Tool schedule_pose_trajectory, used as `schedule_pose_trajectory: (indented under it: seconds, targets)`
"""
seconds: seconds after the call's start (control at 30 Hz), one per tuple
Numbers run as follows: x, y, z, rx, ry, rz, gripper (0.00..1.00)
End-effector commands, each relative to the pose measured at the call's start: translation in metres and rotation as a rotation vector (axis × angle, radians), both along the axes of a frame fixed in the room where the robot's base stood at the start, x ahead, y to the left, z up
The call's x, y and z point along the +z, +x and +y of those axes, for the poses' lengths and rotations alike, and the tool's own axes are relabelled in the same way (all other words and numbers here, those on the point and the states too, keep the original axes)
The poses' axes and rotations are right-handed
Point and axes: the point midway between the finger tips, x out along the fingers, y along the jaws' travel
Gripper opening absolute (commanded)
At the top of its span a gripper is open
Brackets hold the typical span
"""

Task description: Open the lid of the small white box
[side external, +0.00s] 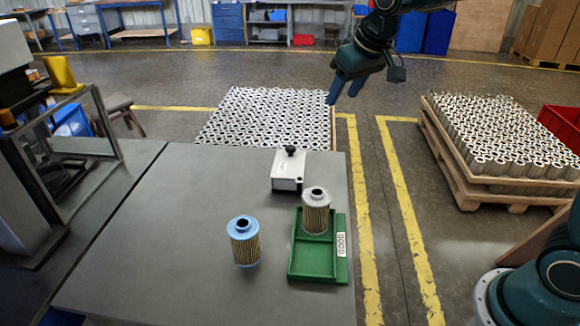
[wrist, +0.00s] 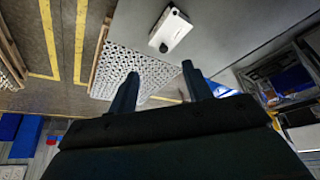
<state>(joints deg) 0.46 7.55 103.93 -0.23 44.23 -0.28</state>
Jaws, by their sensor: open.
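The small white box (side external: 287,178) stands near the far right part of the grey table, its lid shut, with a black knob (side external: 291,150) on top. In the wrist view the white box (wrist: 170,29) is at the top centre, beyond the fingertips, and its dark knob shows at its lower edge. My gripper (side external: 342,90) is open and empty, with blue fingers. It is above and to the right of the box, apart from it. In the wrist view my gripper (wrist: 160,72) points its two fingers toward the table and box.
A green tray (side external: 318,276) marked with a label stands in front of the box and holds a white-topped filter cartridge (side external: 316,212) in its far compartment. A blue-topped cartridge (side external: 244,241) stands left of the tray. The left part of the table (side external: 170,240) is clear.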

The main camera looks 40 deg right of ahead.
Motion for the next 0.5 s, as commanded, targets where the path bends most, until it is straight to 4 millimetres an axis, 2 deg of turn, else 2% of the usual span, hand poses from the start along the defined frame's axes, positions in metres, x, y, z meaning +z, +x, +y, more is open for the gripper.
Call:
schedule_pose_trajectory:
  seconds: [0.03,0.3,0.5]
  targets:
    - [-0.008,0.014,0.0,0.0,0.0,0.008,0.5]
    - [-0.049,0.077,-0.002,0.0,0.0,0.022,0.5]
    - [-0.077,0.109,-0.003,0.0,0.0,0.029,0.5]
